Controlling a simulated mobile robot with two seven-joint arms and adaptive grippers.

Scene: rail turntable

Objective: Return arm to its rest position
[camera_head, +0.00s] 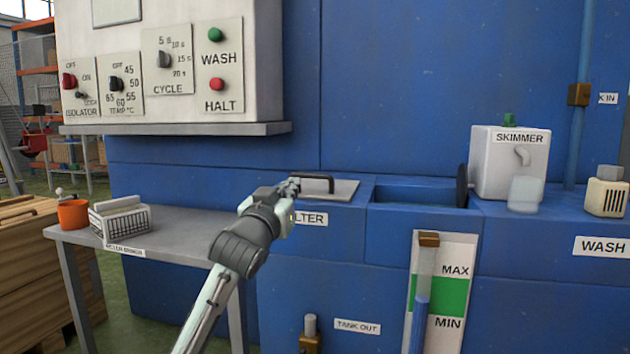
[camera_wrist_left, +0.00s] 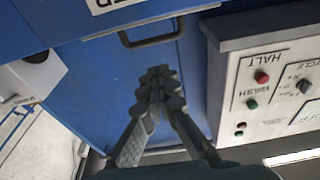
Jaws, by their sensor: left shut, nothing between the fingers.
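My left arm comes up from the bottom of the head view, and its gripper (camera_head: 290,187) is shut and empty. It is beside the left end of the dark handle (camera_head: 312,178) on the grey filter lid (camera_head: 338,191). In the left wrist view the shut fingers (camera_wrist_left: 160,82) point at the blue machine. The handle (camera_wrist_left: 150,41) shows there beyond the fingertips, with a strip of blue between them. My right gripper is in neither view.
The control panel (camera_head: 205,25) with its ledge overhangs behind my gripper. A grey side table (camera_head: 190,232) on the left holds an orange cup (camera_head: 73,214) and a wire basket (camera_head: 120,221). A white skimmer box (camera_head: 490,175) stands right of the open tank (camera_head: 420,195).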

